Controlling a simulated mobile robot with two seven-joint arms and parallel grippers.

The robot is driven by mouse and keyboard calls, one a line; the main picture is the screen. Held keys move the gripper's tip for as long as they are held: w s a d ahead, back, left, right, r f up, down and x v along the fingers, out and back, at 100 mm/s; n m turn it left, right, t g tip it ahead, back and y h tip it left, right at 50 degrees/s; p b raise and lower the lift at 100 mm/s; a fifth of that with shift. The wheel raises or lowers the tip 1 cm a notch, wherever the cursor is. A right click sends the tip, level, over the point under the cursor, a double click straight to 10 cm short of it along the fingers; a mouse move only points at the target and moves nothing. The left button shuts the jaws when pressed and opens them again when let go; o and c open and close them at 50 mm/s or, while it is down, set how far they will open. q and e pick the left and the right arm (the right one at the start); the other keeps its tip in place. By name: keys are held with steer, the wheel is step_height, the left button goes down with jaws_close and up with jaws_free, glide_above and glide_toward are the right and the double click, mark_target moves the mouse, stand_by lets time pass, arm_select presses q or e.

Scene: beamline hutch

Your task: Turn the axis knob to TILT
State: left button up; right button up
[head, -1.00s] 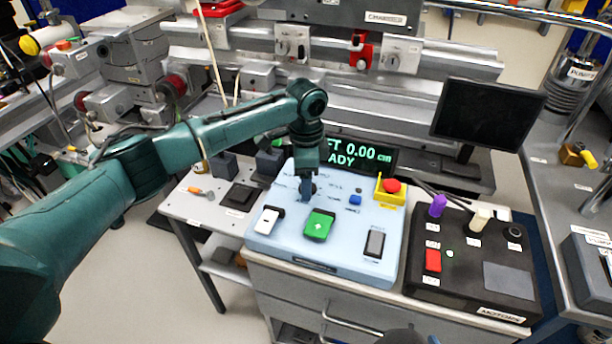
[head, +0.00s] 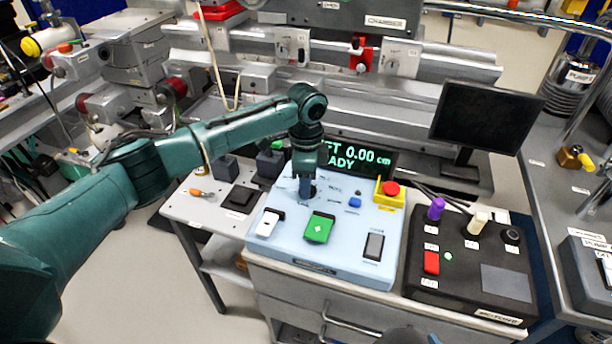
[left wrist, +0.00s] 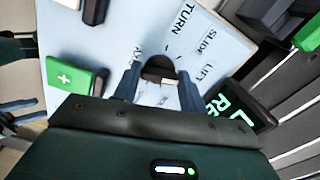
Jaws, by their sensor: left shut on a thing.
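The axis knob (left wrist: 160,67) is a dark round knob with a pale bar, on the light blue control panel (head: 345,265). My left gripper (head: 306,191) reaches down onto it from above. In the left wrist view the two blue fingers of my left gripper (left wrist: 158,80) are on either side of the knob, shut on it. The labels TURN, SLIDE and LIFT fan out around the knob; other labels are partly hidden by the fingers. The display (head: 357,158) shows 0.00 cm, its left part covered by my arm.
The panel also has a green button (head: 319,227), a white switch (head: 268,223), a grey rocker (head: 374,246), a small blue knob (head: 355,201) and a red stop button (head: 391,188). A black control box (head: 465,265) stands to the right.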

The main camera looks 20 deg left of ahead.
arm_select(q)
steer(key=shift+r+m+p, duration=0.15)
steer(key=shift+m+p, duration=0.8)
steer(key=shift+m, duration=0.25)
steer(key=shift+m+p, duration=0.65)
steer(key=shift+m, duration=0.45)
steer(key=shift+w+m+p, duration=0.1)
steer(key=shift+m+p, duration=0.25)
steer(key=shift+m, duration=0.55)
arm_select(e)
steer(key=shift+s+d+r+g+h, duration=0.2)
steer(key=shift+d+r+g+h, duration=0.1)
steer(key=shift+d+r, duration=0.3)
arm_select(q)
steer(key=shift+d+m, duration=0.1)
steer(key=shift+m, duration=0.2)
arm_select(e)
steer(key=shift+d+f, duration=0.1)
steer(key=shift+f, duration=0.05)
arm_select(q)
steer(key=o, duration=0.9)
steer(key=shift+o, duration=0.4)
